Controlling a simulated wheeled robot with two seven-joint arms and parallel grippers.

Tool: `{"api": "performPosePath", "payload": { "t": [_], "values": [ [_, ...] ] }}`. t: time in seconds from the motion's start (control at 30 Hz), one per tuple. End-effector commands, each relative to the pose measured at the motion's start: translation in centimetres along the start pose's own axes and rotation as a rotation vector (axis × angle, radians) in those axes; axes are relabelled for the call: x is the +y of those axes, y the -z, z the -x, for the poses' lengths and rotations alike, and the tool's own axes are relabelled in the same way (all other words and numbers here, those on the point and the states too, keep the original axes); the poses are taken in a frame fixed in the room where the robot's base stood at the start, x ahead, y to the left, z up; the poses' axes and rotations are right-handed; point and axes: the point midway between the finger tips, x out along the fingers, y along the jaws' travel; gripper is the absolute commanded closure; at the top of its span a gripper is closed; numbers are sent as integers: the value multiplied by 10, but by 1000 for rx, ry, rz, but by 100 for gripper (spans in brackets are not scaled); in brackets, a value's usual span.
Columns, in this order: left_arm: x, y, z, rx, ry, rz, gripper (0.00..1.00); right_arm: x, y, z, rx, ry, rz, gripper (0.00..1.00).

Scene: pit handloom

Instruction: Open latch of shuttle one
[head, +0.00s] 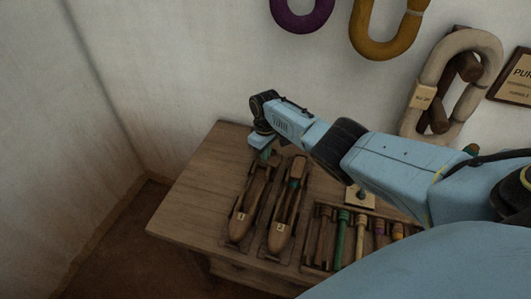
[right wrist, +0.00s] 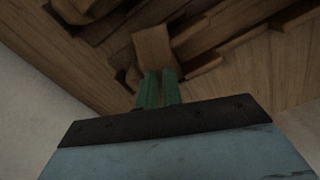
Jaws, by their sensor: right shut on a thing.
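Shuttle one (head: 243,212), a long dark wooden shuttle with a small pale number tag, lies on the left of the wooden table. Shuttle two (head: 280,226) lies parallel to its right. My right gripper (head: 266,157) points down at the far end of shuttle one, and its arm hides part of that end. In the right wrist view its green fingers (right wrist: 158,80) are close together, shut on a small wooden block, the latch (right wrist: 153,45). How far the latch is turned is hard to tell. My left gripper is not in view.
The table (head: 190,200) has bare wood to the left of the shuttles. A tray (head: 307,262) with several coloured bobbins stands to the right. A pale block with a hole (head: 360,199) sits behind it. Yarn hanks (head: 390,45) hang on the wall behind.

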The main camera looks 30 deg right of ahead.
Motion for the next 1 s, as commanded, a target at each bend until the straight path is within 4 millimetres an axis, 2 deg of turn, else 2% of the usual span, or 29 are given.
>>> {"api": "performPosePath", "payload": {
  "t": [0.4,1.0],
  "values": [
    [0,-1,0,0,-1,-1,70,0,0,0,1,0,278,100],
    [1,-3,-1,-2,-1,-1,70,0,0,0,0,0,363,100]
  ]
}}
